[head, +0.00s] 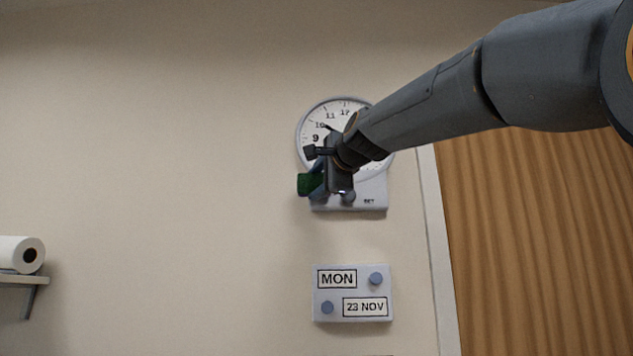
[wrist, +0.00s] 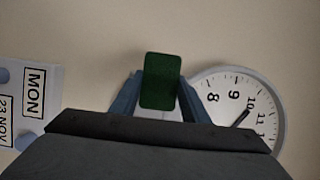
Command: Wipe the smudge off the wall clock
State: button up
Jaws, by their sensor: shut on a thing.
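The wall clock (head: 313,126) hangs on the wall with a pale box at its foot; my arm covers its right and lower part in the head view. In the wrist view the clock (wrist: 258,91) is at the right, partly hidden by my gripper. My gripper (head: 312,182) is in front of the clock's lower left. It is shut on a dark green pad (wrist: 162,81), which also shows in the head view (head: 308,184). I cannot tell whether the pad touches anything. No smudge can be made out on the visible dial.
A calendar plate (head: 352,293) reading MON, 23 NOV, with two round knobs, is on the wall below the clock. A wooden door (head: 540,230) with a white frame is at the right. A paper roll (head: 20,254) sits on a shelf at the far left. The wall between is bare.

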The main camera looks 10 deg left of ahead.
jog(key=shift+w+a, duration=0.1)
jog(key=shift+w, duration=0.35)
jog(key=shift+w+d+f+b, duration=0.1)
jog(key=shift+w+d+b, duration=0.1)
jog(key=shift+d+b, duration=0.55)
jog(key=shift+w+d+b, duration=0.2)
jog(key=shift+d+b, duration=0.2)
jog(key=shift+d, duration=0.65)
jog(key=shift+w+r, duration=0.1)
jog(key=shift+r, duration=0.1)
jog(key=shift+s+a+r+p, duration=0.1)
jog(key=shift+s+a+p, duration=0.1)
jog(key=shift+a+p, duration=0.65)
jog(key=shift+s+a+f+p, duration=0.1)
jog(key=shift+s+a+p, duration=0.05)
jog(key=shift+a+p, duration=0.35)
jog(key=shift+s+a+f+p, duration=0.1)
jog(key=shift+s+a+p, duration=0.05)
jog(key=shift+a+p, duration=0.35)
